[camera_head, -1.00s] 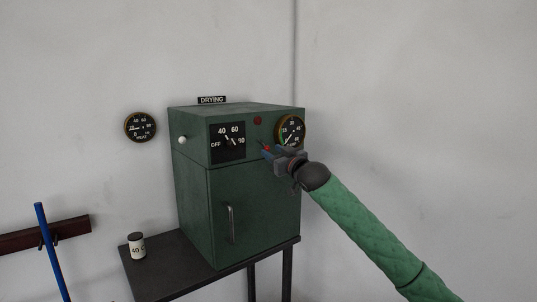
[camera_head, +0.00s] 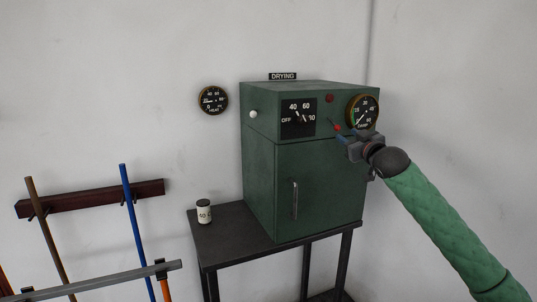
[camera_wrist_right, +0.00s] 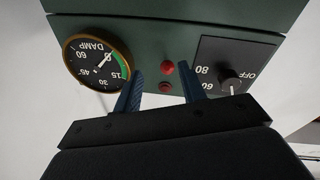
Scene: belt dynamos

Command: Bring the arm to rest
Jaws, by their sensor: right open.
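My right gripper (camera_head: 347,134) is in front of the upper panel of the green drying cabinet (camera_head: 320,185), below and left of the damp gauge (camera_head: 362,112). Its blue fingers are apart and open. A red-tipped switch (camera_head: 337,127) is close to the fingertips. In the right wrist view, the open gripper (camera_wrist_right: 160,88) has the red tip (camera_wrist_right: 167,68) between or just beyond its fingers; I cannot tell whether they touch. The damp gauge (camera_wrist_right: 97,62) is at the left there and the dial (camera_wrist_right: 230,85) at the right. My left gripper is not in view.
The cabinet stands on a dark table (camera_head: 225,240) with a small white jar (camera_head: 204,211). A heat gauge (camera_head: 213,100) hangs on the wall. A rack (camera_head: 90,198) with long-handled tools and a grey bar (camera_head: 100,281) are at left.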

